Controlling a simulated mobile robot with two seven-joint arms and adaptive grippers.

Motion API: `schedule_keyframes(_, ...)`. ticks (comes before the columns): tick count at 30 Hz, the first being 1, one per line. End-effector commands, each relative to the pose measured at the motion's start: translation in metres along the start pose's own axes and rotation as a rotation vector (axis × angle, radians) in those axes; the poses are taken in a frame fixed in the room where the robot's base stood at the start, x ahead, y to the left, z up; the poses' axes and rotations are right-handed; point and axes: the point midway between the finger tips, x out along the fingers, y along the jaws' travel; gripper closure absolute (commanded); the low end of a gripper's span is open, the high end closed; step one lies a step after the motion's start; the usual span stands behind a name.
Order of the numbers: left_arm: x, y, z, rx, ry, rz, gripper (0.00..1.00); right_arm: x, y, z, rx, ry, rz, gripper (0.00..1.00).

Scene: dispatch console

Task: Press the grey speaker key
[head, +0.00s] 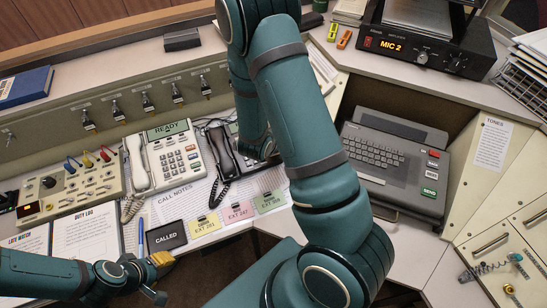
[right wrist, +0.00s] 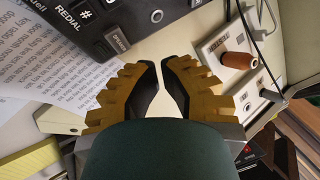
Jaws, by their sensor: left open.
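The grey speaker key (right wrist: 117,40) is at the lower edge of the black phone (right wrist: 100,22), up and left of my right gripper in the right wrist view. In the head view the black phone (head: 222,150) is partly hidden behind my right arm, and I cannot make out the key there. My right gripper (right wrist: 160,65) has its fingertips close together with a narrow gap, nothing between them, apart from the key in the picture. It is hidden in the head view. My left gripper (head: 161,278) is open and empty near the desk's front edge.
A white phone (head: 173,155) stands left of the black one. Coloured tags (head: 238,212) and a CALLED pad (head: 166,236) lie in front. A switch panel (head: 70,190) is at left, a grey keyboard unit (head: 385,155) at right. Printed paper (right wrist: 45,85) lies beside the phone.

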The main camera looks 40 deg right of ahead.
Motion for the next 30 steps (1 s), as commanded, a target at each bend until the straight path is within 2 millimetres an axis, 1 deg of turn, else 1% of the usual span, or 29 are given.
schedule_keyframes(1,0.0054,-0.0020,0.0016,0.001,-0.003,0.000,0.53,0.0062,0.0039,0.0031,-0.001,0.000,0.000,1.00)
schedule_keyframes(6,0.0091,-0.0034,0.0040,0.003,-0.008,0.001,0.53,0.0121,0.0068,0.0063,0.000,0.000,0.000,1.00)
schedule_keyframes(30,0.0085,-0.0031,0.0038,0.003,-0.008,0.001,0.53,0.0117,0.0061,0.0062,0.000,0.000,0.000,1.00)
